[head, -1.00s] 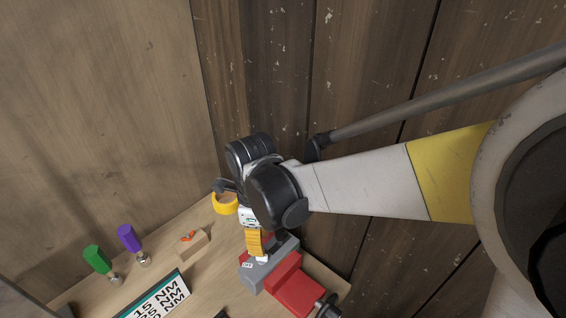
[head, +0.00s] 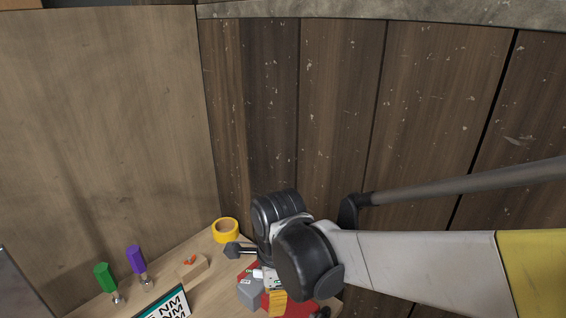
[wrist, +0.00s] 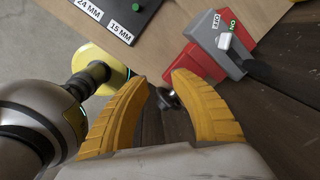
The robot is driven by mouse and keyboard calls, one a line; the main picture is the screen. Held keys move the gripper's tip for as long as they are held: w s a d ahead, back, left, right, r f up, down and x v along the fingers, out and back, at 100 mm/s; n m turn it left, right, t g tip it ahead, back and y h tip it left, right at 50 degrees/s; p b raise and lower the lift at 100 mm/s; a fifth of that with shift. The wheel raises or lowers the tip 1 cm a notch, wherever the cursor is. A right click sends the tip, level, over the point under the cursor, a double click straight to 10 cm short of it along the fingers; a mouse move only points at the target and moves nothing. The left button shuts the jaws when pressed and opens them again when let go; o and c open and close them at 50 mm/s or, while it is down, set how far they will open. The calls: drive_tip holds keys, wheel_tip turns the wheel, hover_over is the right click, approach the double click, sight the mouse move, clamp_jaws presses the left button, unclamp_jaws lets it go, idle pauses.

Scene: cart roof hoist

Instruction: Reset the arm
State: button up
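My arm reaches in from the right in the head view, over the corner of a wooden bench. My gripper (head: 276,303) is partly cut off by the bottom edge there. In the wrist view its two yellow fingers (wrist: 160,82) stand apart with a gap between the tips, and I see nothing held. A dark round knob (wrist: 168,98) shows through the gap, apparently beyond the fingers. A grey switch box (wrist: 222,52) marked ON and OFF, with a white lever and a red body (wrist: 190,55), lies past the fingertips. In the head view, my arm partly hides it.
A plank wall (head: 340,90) stands close behind my arm.

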drive_tip(key=s+d+n+t+b, duration=0.3)
drive_tip(key=d+n, duration=0.5)
drive_tip(key=d, duration=0.2)
drive_tip(key=s+d+n+t+b, duration=0.3)
drive_tip(key=s+d+n+b, duration=0.1)
drive_tip(key=d+n, duration=0.4)
drive_tip(key=d, duration=0.2)
drive_tip(key=shift+d+r, duration=0.35)
drive_tip(key=shift+d, duration=0.05)
idle(1.1)
